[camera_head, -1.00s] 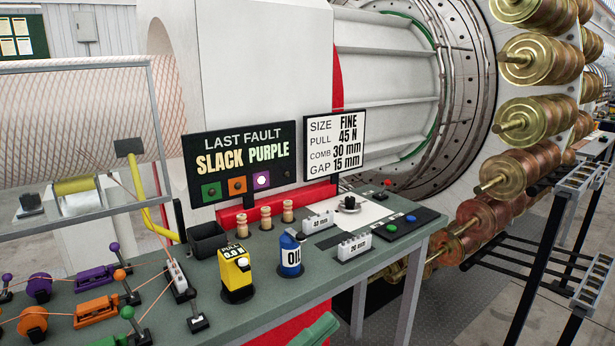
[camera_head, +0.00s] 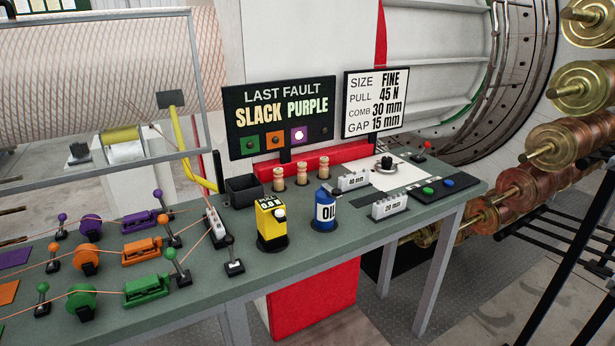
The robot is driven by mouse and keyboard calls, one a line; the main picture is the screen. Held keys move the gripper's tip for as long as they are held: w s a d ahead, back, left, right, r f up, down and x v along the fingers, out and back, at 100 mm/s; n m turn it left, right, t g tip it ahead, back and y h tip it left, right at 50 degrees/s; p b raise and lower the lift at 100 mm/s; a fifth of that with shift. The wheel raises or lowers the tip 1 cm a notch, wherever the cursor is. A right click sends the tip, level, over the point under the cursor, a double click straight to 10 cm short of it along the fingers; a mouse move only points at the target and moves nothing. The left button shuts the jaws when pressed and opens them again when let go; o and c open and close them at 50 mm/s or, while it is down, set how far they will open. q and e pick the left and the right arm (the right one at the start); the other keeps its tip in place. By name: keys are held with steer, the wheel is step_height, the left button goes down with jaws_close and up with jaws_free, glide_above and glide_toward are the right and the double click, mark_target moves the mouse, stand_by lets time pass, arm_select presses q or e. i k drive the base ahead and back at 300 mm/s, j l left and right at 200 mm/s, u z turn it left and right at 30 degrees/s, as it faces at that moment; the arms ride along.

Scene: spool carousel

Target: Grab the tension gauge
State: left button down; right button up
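The tension gauge (camera_head: 271,224) is a yellow upright block with a black top label reading PULL and 0.0 N. It stands in a dark base on the green-grey workbench (camera_head: 330,258), near the middle of the head view. A white knob shows at its upper right. The blue oil bottle stands just to its right, apart from it. Neither of my grippers is in view.
The blue oil bottle (camera_head: 325,209), a black bin (camera_head: 243,192) and several wooden pegs (camera_head: 302,175) surround the gauge. White comb blocks (camera_head: 390,206) stand to the right. Threaded purple, orange and green spools (camera_head: 86,259) fill the left. The bench front is clear.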

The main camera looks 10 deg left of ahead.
mark_target(272, 229)
steer(key=i+l, duration=0.75)
steer(key=l, duration=0.3)
